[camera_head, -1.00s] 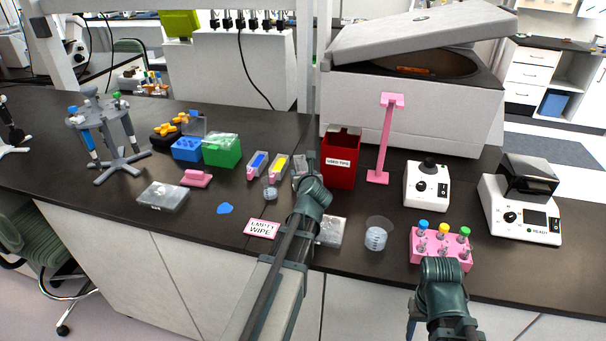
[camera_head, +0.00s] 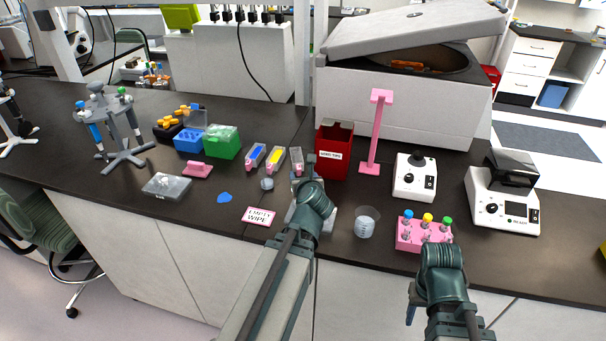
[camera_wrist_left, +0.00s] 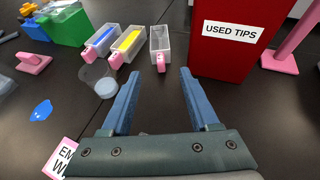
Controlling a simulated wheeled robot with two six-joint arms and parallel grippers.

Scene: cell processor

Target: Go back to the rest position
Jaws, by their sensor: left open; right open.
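My left gripper (camera_wrist_left: 160,92) is open and empty in the left wrist view, its two blue fingers apart above the dark counter. In the head view the left arm's wrist covers most of that gripper, just in front of the red used-tips box (camera_head: 336,150). That box stands close to the right finger in the wrist view (camera_wrist_left: 232,45). My right gripper (camera_head: 412,308) is open; only a bit of blue finger shows beside its wrist, near the counter's front edge. The rest of it is hidden. It is just in front of the pink tube rack (camera_head: 408,242).
The pink rack holds several colour-capped tubes. A clear cup (camera_head: 366,225), a pink stand (camera_head: 375,135), a small white device (camera_head: 414,178) and a white centrifuge (camera_head: 370,105) stand nearby. Tip boxes (camera_head: 256,156) and a pipette carousel (camera_head: 118,140) are to the left.

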